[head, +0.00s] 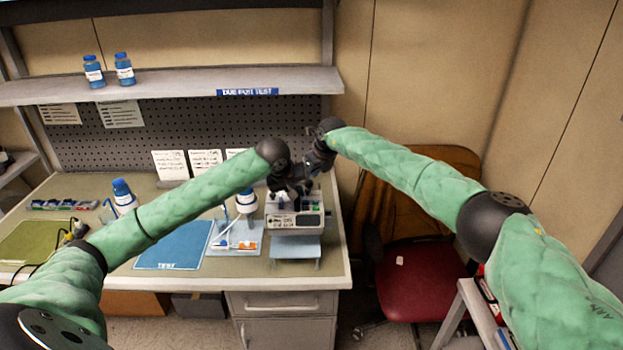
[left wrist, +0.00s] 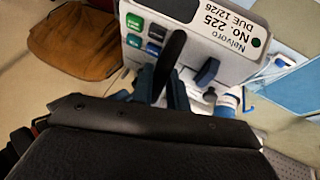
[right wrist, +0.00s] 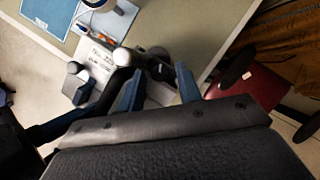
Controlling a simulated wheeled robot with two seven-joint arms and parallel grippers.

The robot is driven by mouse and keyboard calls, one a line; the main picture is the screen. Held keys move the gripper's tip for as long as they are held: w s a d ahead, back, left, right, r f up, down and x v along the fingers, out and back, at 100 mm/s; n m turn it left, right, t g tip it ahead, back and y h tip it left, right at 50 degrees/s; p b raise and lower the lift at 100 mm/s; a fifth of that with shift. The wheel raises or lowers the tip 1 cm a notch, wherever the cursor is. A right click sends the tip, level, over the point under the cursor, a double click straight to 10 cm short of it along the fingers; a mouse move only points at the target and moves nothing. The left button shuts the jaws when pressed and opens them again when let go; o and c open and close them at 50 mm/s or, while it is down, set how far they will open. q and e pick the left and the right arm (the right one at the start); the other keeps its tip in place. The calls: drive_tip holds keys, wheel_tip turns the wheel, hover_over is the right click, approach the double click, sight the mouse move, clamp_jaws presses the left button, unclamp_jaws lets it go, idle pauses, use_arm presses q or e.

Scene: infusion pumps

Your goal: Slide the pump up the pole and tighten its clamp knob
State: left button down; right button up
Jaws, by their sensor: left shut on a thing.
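The pump (head: 295,221) is a pale box with a label strip, at the right end of the bench in the head view. In the left wrist view its labelled face (left wrist: 225,42) reads No. 225, with green and dark buttons beside it. My left gripper (head: 290,190) is at the pump's top, shut on a dark part of it; the exact grip is partly hidden. My right gripper (head: 314,166) is above and right of it. In the right wrist view its fingers (right wrist: 158,85) are apart, with a dark round part between them. The pole and clamp knob cannot be clearly made out.
A blue mat (head: 175,245), a tray (head: 238,240) with small items and white-blue bottles (head: 123,192) stand left of the pump. A shelf (head: 180,86) runs above. A red chair (head: 412,275) with a brown jacket (head: 440,180) is right of the bench.

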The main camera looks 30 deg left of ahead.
sight(311, 182)
use_arm(q)
drive_tip(key=shift+r, duration=0.1)
use_arm(e)
drive_tip(key=shift+r, duration=1.9)
use_arm(q)
drive_tip(key=c, duration=1.3)
unclamp_jaws()
use_arm(e)
drive_tip(key=shift+s, duration=0.1)
drive_tip(key=shift+f, duration=0.1)
use_arm(q)
drive_tip(key=shift+s+r+b, duration=0.15)
drive_tip(key=shift+r+b, duration=0.05)
drive_tip(key=shift+b, duration=0.15)
use_arm(e)
drive_tip(key=shift+f, duration=0.25)
wheel_tip(311, 182, down, 3)
drive_tip(key=b, duration=0.3)
use_arm(q)
drive_tip(key=v, duration=0.7)
use_arm(e)
drive_tip(key=shift+f, duration=0.1)
